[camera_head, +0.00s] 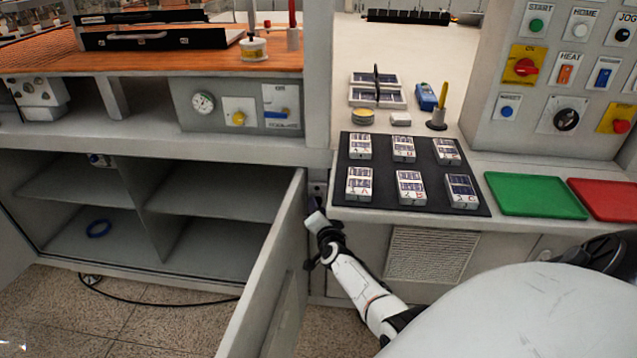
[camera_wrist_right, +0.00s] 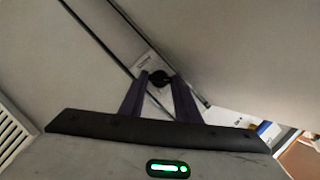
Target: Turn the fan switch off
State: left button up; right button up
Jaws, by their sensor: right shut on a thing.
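My right gripper (camera_head: 317,212) is low at the front of the bench, beside the edge of the open cabinet door. In the right wrist view its two dark fingers (camera_wrist_right: 160,82) are shut on a small black knob (camera_wrist_right: 160,76). The knob sits in front of a small pale labelled plate (camera_wrist_right: 146,61), whose lettering is too small to read. In the head view the gripper mostly hides the knob. I cannot read a fan label on any switch. My left gripper is not in view.
The open cabinet door (camera_head: 268,265) stands just left of my right gripper. A black mat (camera_head: 378,207) with several small labelled boxes lies on the bench above it. A control panel (camera_head: 500,110) with several switches stands at the right. A vent grille (camera_head: 430,255) is below.

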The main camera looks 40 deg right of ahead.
jog(key=shift+a+n, duration=0.1)
jog(key=shift+n, duration=0.3)
jog(key=shift+p, duration=0.3)
jog(key=o, duration=0.8)
jog(key=shift+w, duration=0.1)
